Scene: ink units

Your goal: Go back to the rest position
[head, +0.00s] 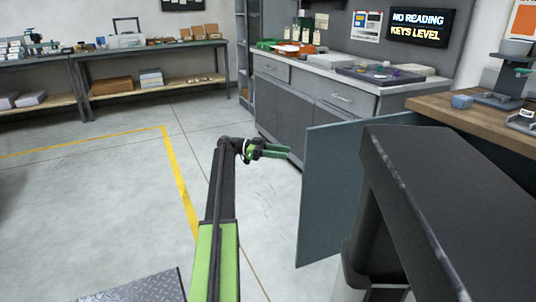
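My gripper (284,151) is at the end of my arm, near the middle of the head view. It points right, in the open floor area in front of the grey cabinet and left of the blue-grey panel. Its green fingers look close together, but they are too small to tell whether they are open or shut. No object shows at the fingertips. My arm, black and green, rises from the bottom of the view and bends at the top.
A blue-grey panel (325,190) stands close to the right of my gripper. A dark bench (430,165) fills the right foreground. A grey cabinet (285,105) stands behind. Shelving tables (150,50) line the far left. The grey floor (110,210) at left is clear, with a yellow line (178,178).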

